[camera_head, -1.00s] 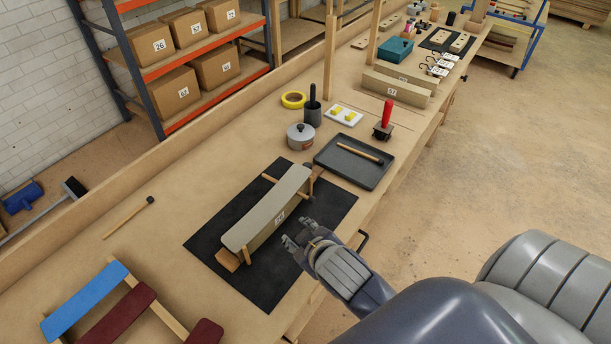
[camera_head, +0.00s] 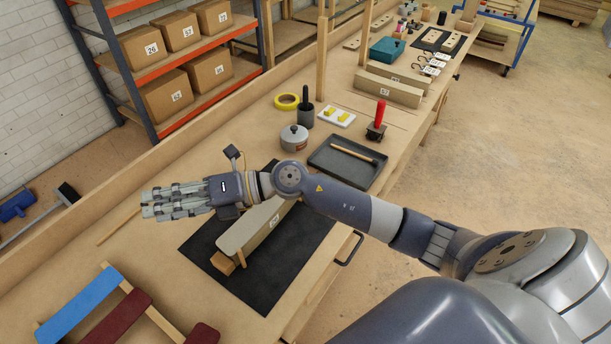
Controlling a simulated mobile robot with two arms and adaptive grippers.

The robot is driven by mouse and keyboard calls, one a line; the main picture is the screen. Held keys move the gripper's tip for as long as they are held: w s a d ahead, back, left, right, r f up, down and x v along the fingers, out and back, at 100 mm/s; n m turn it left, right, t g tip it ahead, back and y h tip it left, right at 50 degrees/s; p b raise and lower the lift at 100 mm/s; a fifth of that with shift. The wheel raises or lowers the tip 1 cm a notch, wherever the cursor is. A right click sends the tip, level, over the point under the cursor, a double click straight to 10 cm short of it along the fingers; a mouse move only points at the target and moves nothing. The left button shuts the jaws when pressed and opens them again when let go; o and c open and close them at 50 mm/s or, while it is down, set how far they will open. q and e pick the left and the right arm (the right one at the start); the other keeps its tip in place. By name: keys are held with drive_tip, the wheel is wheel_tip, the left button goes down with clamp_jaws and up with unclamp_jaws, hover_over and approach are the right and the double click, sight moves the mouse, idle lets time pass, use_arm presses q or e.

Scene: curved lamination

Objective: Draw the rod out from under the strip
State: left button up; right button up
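The pale grey-beige strip (camera_head: 232,240) lies along a long wooden form (camera_head: 262,238) with a white label, on a black mat (camera_head: 265,280). Only its near part shows; my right forearm and wrist cover the far part. A short piece of wood (camera_head: 240,257) sticks out near the strip's near end; I cannot tell if it is a rod's end. No rod shows at the covered far part. My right gripper (camera_head: 147,202) is left of the strip, pointing left, above the table. Its fingers lie close together, and their gap is unclear. My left gripper is out of view.
A dark tray (camera_head: 325,169) with a wooden-handled tool, a lidded pot (camera_head: 294,138) and yellow tape (camera_head: 287,102) stand beyond my arm. A rack with blue and red slats (camera_head: 80,305) is at lower left. A wooden handle (camera_head: 118,227) lies near the gripper.

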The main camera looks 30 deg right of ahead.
drive_tip(key=w+d+f+n+g+h, duration=0.1)
drive_tip(key=d+f+n+g+h, duration=0.4)
drive_tip(key=d+f+h, duration=0.5)
drive_tip(key=d+h, duration=0.2)
drive_tip(key=d, duration=0.5)
drive_tip(key=d+f+g+h, duration=0.1)
drive_tip(key=d+h, duration=0.1)
drive_tip(key=d, duration=0.5)
drive_tip(key=d+f+m+h, duration=0.1)
drive_tip(key=d+h, duration=0.1)
drive_tip(key=d, duration=0.5)
drive_tip(key=shift+d, duration=0.25)
wheel_tip(320, 180, down, 10)
drive_tip(key=b, duration=0.7)
drive_tip(key=shift+a, duration=0.1)
drive_tip(key=c, duration=0.9)
